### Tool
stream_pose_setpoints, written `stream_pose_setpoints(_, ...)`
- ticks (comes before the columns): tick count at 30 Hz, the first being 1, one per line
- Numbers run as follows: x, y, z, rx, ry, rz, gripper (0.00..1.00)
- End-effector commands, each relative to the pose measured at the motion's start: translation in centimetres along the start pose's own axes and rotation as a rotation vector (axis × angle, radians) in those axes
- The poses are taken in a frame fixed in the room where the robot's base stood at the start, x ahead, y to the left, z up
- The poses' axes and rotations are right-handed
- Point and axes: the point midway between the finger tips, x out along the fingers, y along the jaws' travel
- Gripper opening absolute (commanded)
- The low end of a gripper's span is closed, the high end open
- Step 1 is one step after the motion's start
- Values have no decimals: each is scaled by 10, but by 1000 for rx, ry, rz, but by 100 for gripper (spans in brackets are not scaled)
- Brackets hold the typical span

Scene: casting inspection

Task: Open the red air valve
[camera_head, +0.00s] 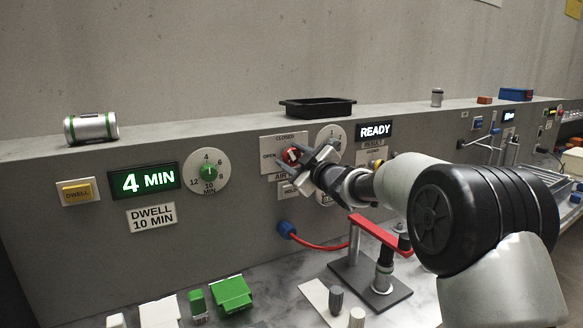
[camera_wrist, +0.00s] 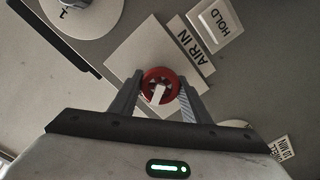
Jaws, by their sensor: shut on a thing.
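The red air valve (camera_wrist: 151,77) is a round red knob with a white pointer mark, on a pale plate (camera_wrist: 122,62) on the grey panel. In the wrist view the white mark lies toward the lower side of the knob. In the head view the red valve (camera_head: 291,155) sits on the plate marked CLOSED above and OPEN at left, with AIR IN below. My gripper (camera_wrist: 160,90) is shut on the knob, one finger on each side. My gripper (camera_head: 294,158) partly hides the knob in the head view, so its exact angle is unclear there.
A HOLD button (camera_wrist: 215,25) is close beside the AIR IN label. A dial (camera_head: 207,171) and a 4 MIN display (camera_head: 143,180) are on the left. A red-armed fixture (camera_head: 375,229) stands below my arm. A black tray (camera_head: 318,108) rests on the ledge above.

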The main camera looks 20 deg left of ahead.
Motion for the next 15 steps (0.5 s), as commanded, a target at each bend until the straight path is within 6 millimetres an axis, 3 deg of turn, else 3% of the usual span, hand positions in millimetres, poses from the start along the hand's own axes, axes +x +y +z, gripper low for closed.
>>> stream_pose_setpoints(15,0,-4,3,-493,1,1,21)
